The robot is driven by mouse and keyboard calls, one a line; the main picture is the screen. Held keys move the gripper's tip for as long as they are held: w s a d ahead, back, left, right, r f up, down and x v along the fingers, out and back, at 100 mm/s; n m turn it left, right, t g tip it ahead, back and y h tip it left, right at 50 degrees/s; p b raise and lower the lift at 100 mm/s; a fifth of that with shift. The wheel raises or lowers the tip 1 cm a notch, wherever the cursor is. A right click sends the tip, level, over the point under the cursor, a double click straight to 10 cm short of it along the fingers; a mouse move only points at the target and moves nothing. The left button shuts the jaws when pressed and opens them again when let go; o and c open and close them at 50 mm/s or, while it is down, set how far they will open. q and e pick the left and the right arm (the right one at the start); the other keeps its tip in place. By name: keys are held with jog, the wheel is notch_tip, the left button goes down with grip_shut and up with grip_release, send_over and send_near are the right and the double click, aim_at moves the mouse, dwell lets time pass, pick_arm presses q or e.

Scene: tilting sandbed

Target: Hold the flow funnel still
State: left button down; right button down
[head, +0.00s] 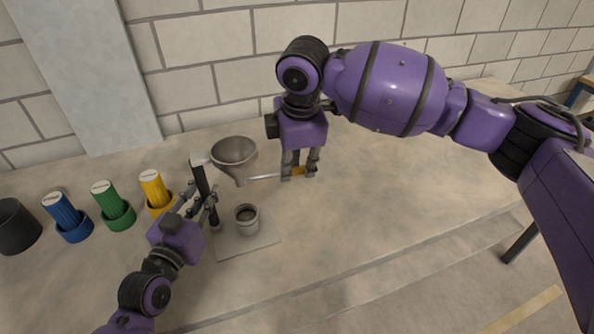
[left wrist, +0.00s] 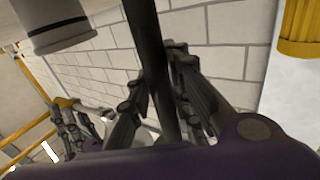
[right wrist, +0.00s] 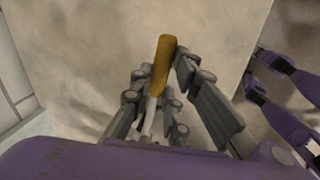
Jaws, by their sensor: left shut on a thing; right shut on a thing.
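The grey metal flow funnel (head: 235,153) sits at the top of a dark upright post (head: 203,181) on a pale base plate (head: 262,241). My left gripper (head: 207,200) is shut around this post below the funnel; the post (left wrist: 150,60) runs between its fingers in the left wrist view. A thin pale rod runs right from the funnel to a yellow-orange handle (head: 298,171). My right gripper (head: 299,174) is shut on this handle, whose end (right wrist: 162,62) sticks out past the fingers in the right wrist view. The funnel's inside looks empty.
A small grey cup (head: 246,218) with dark contents stands on the plate beside the post, beneath the funnel. Blue (head: 66,217), green (head: 112,205) and yellow (head: 155,191) ribbed containers and a black pot (head: 15,227) stand at left. The bench's right side is clear.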

jog(key=shift+w+a+n+y, duration=0.15)
jog(key=shift+w+a+n, duration=0.2)
jog(key=shift+w+n, duration=0.5)
jog(key=shift+w+a+n+y, duration=0.2)
jog(key=shift+w+a+n, duration=0.1)
jog(key=shift+w+n, duration=0.5)
jog(key=shift+w+a+n+y, duration=0.15)
jog(key=shift+w+a+n, duration=0.35)
jog(key=shift+n, duration=0.55)
jog(key=shift+w+d, duration=0.15)
jog(key=c, duration=1.7)
grip_release()
jog(key=shift+o, duration=0.2)
jog(key=shift+r, duration=0.1)
jog(key=v, duration=1.2)
jog(key=shift+w, duration=0.2)
